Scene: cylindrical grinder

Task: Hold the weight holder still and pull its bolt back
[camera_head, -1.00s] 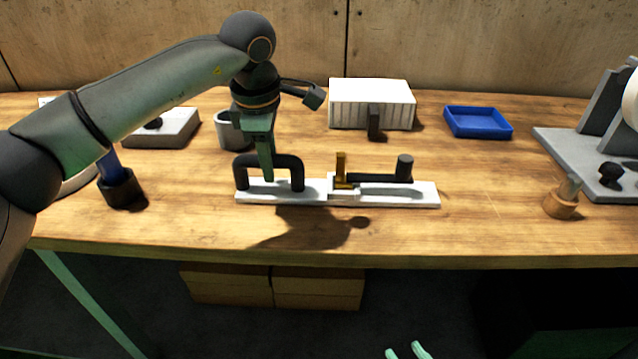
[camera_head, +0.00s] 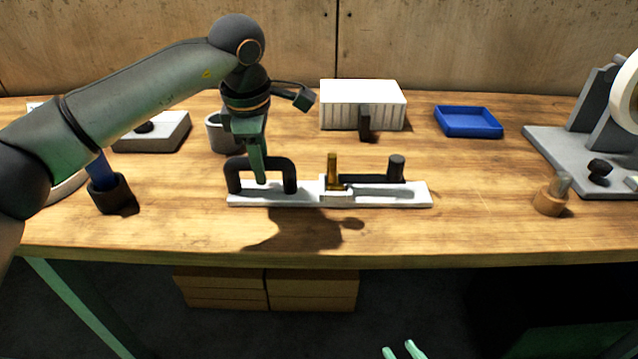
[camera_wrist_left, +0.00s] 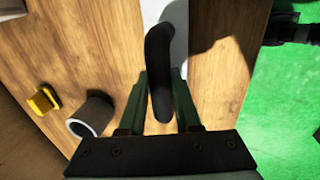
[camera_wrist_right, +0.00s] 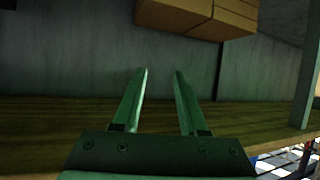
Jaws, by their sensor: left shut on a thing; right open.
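The weight holder (camera_head: 310,197) is a long white plate lying near the table's front edge, with a black arched handle (camera_head: 262,163) at its left end. A brass upright piece (camera_head: 332,169) stands at its middle and a dark round post (camera_head: 396,168) on its right part; which of these is the bolt I cannot tell for sure. My left gripper (camera_head: 260,178) is shut on the black handle, which also shows between its fingers in the left wrist view (camera_wrist_left: 160,75). My right gripper (camera_head: 404,351) is open and empty, low in front of the table; its fingers also show in the right wrist view (camera_wrist_right: 160,85).
Behind the holder are a grey cup (camera_head: 222,134), a white ribbed box (camera_head: 362,106) and a blue tray (camera_head: 468,122). A dark cup with a blue handle (camera_head: 112,192) stands at left, a small wooden pot (camera_head: 551,196) at right. The table between holder and pot is clear.

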